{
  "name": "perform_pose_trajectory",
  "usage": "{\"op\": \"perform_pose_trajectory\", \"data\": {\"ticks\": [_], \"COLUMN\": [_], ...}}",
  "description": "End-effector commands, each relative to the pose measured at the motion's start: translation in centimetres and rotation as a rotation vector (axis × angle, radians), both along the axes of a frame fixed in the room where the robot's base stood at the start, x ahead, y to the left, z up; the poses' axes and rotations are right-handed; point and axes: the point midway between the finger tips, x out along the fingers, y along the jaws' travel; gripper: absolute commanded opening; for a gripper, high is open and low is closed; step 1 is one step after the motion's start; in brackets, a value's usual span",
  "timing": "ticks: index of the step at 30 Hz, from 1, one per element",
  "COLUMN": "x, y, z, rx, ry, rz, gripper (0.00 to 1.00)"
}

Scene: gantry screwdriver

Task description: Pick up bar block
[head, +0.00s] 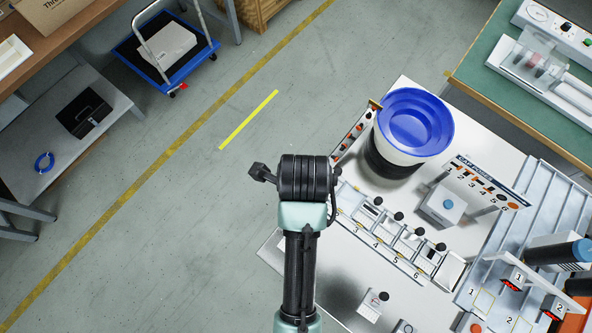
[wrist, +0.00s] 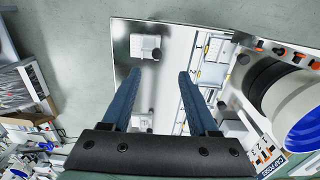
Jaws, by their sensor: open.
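My gripper (wrist: 158,73) is open and empty in the wrist view, its two blue fingers over the steel table top. A pale knobbed block (wrist: 146,47) stands beyond the left fingertip, apart from it. A second block (wrist: 140,119) shows between the fingers, partly hidden by the left one. In the head view, a white block with a black knob (head: 372,305) stands near the table's front, with another (head: 404,327) at the bottom edge. I cannot tell which one is the bar block. My wrist hides the fingers in the head view.
A numbered row of slots (head: 398,243) holds several black-knobbed pieces. Behind it stand a blue-and-white bowl (head: 414,122) and a cap guide sign (head: 487,181). Numbered trays (head: 483,301) lie at right.

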Motion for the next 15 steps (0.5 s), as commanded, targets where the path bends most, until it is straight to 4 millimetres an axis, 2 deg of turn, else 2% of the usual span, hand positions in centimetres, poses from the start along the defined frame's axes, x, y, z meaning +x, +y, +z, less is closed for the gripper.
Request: {"op": "perform_pose_trajectory", "data": {"ticks": [9, 15], "x": [-0.2, -0.2], "y": [0.0, 0.0], "z": [-5.6, -7.5], "rx": [0.0, 0.001], "ry": [0.006, 0.003], "rz": [0.0, -0.001], "gripper": [0.6, 0.6]}}
